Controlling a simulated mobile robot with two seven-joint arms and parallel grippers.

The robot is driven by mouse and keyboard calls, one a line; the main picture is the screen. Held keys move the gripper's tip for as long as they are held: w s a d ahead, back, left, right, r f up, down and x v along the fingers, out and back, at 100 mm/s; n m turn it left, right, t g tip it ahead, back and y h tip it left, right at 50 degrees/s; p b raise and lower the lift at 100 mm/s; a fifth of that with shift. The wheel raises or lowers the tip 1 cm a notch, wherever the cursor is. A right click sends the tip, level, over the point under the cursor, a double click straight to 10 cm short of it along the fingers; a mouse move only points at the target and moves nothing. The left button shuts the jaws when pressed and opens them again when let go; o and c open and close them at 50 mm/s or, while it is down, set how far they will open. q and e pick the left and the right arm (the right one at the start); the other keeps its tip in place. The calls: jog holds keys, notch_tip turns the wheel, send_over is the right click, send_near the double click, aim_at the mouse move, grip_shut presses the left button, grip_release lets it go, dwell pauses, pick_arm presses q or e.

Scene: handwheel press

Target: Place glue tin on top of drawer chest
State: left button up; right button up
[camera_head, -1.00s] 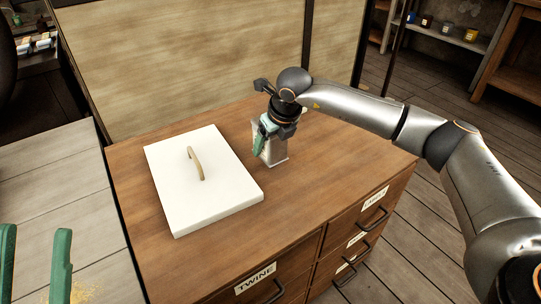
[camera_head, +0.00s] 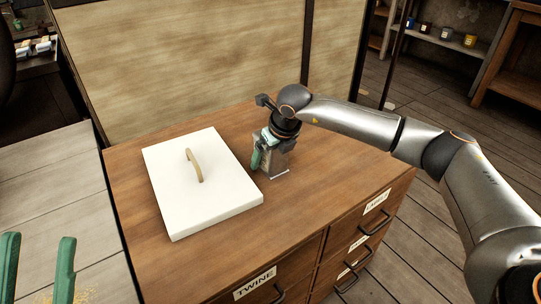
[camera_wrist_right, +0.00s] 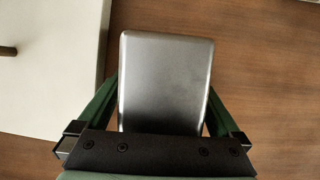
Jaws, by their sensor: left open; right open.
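The glue tin (camera_head: 281,170), a grey box-like can, stands upright on top of the wooden drawer chest (camera_head: 330,160). It also shows in the right wrist view (camera_wrist_right: 166,85), between green fingers. My right gripper (camera_head: 268,153) is open around the tin, coming from above, with the arm reaching in from the right. In the wrist view the right gripper's fingers (camera_wrist_right: 163,95) lie at either side of the tin, and its lower end is hidden by the gripper body. My left gripper (camera_head: 39,265) is open and empty at the lower left, its green fingers wide apart.
A white slab (camera_head: 215,205) with a tan handle lies on the chest top, left of the tin. A tan panel (camera_head: 200,60) stands behind the chest. A grey plank table (camera_head: 60,180) is at the left. The chest top right of the tin is clear.

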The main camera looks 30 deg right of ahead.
jog(key=p+v, duration=0.4)
jog(key=v, duration=0.7)
jog(key=shift+r, duration=0.1)
jog(key=shift+s+r, duration=0.2)
jog(key=shift+r, duration=0.25)
